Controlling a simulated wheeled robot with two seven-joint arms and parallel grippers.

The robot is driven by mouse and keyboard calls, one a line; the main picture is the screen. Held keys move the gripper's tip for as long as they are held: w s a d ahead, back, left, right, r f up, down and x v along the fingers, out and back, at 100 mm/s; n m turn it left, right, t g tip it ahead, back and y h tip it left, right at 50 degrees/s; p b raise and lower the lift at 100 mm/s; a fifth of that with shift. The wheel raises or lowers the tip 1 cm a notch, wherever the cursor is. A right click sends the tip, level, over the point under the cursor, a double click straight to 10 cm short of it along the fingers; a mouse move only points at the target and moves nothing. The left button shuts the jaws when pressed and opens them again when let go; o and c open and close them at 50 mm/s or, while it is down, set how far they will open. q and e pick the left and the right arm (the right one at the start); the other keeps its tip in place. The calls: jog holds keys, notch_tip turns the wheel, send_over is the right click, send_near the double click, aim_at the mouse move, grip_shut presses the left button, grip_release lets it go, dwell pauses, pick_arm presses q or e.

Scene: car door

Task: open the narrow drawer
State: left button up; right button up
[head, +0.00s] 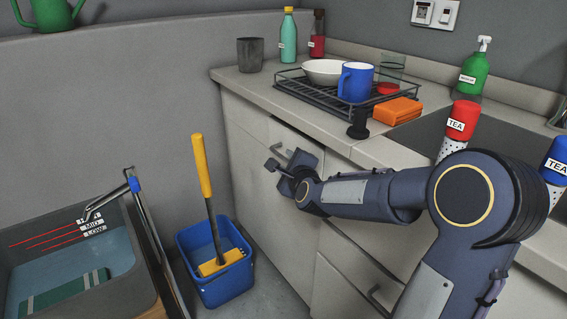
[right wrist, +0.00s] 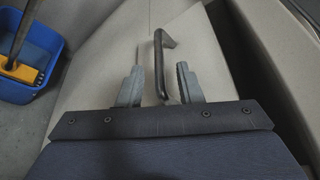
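The narrow drawer shows a pale front (right wrist: 228,72) with a dark bar handle (right wrist: 160,62) in the right wrist view. A dark gap runs along the right side of this front there, and a dark slot shows under the countertop in the head view, so it looks slightly ajar. My right gripper (head: 279,160) is at the drawer front in the head view, partly hidden by its own wrist. In the right wrist view its two fingers (right wrist: 160,84) are apart, one on each side of the handle, with space visible between them and the bar. My left gripper is out of view.
A blue bucket (head: 225,278) with a yellow-handled mop stands on the floor left of the cabinet. A grey water basin (head: 145,285) is at lower left. The countertop (head: 250,88) above carries a dish rack (head: 315,92), a blue mug and bottles. Lower drawers (head: 340,285) lie under my arm.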

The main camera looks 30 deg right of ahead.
aim_at(285, 160)
jog(key=shift+x, duration=1.9)
jog(key=shift+a, duration=0.1)
grip_shut()
